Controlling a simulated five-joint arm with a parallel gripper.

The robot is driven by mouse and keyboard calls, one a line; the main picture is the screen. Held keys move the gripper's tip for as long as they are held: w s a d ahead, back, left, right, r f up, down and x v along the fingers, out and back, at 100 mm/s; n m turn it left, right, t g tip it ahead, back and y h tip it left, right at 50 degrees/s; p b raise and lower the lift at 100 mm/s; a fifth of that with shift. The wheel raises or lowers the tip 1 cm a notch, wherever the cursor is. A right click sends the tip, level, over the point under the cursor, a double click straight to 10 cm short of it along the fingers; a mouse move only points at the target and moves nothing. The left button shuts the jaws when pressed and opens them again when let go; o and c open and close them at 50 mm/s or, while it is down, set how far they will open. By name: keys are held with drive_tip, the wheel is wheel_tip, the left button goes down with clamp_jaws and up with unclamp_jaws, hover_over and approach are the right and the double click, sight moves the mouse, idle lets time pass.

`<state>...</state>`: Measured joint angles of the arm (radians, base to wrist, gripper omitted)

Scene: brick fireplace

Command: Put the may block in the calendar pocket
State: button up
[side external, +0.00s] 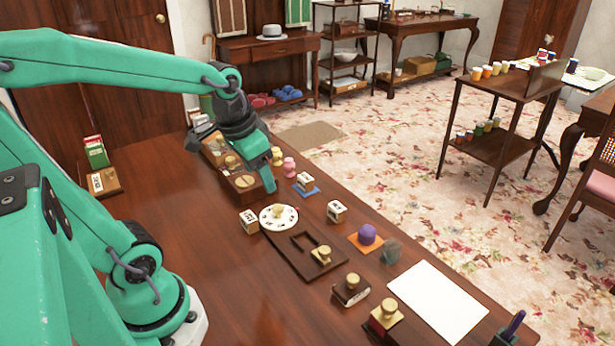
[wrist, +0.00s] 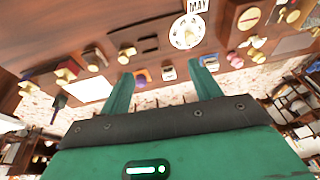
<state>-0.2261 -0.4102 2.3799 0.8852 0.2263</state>
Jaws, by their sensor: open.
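The may block (side external: 249,221) is a small cream-and-wood cube on the table, just left of the white round dial (side external: 278,217). In the wrist view the block (wrist: 198,5) is at the top edge, partly cut off, with MAY readable. A dark wooden board (side external: 289,256) extends from the dial; its rectangular frame (side external: 304,241) looks like the calendar pocket, and no block shows in it. A gold-knobbed piece (side external: 322,255) stands on the board's near end. My gripper (wrist: 162,73) is open and empty, above the table and beyond the dial, apart from the block.
Similar cubes stand at right of the dial (side external: 337,211) and on a blue mat (side external: 306,189). A purple knob (side external: 367,234), gold-handled stamps (side external: 351,289) and white paper (side external: 437,302) lie toward the right. Bare table (side external: 205,260) lies left of the may block.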

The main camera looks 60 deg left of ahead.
drive_tip(key=s+d+r+t, duration=0.2)
drive_tip(key=s+d+r, duration=0.1)
drive_tip(key=d, duration=0.2)
drive_tip(key=shift+h, duration=0.3)
drive_tip(key=shift+o, duration=0.3)
drive_tip(key=shift+s+d+r, duration=0.2)
drive_tip(key=shift+s+d, duration=0.35)
drive_tip(key=shift+s, duration=0.05)
drive_tip(key=shift+o, duration=0.2)
drive_tip(key=w+a+f+g, duration=0.1)
drive_tip(key=w+a+f, duration=0.1)
drive_tip(key=a+f, duration=0.3)
drive_tip(key=w+a+f+g, duration=0.1)
drive_tip(key=a+f+g, duration=0.1)
drive_tip(key=a+f, duration=0.3)
drive_tip(key=w+a+f+g, duration=0.2)
drive_tip(key=a+f, duration=0.3)
drive_tip(key=a, duration=0.1)
drive_tip(key=shift+w+a, duration=0.35)
drive_tip(key=shift+a+f, duration=0.2)
drive_tip(key=shift+f, duration=0.1)
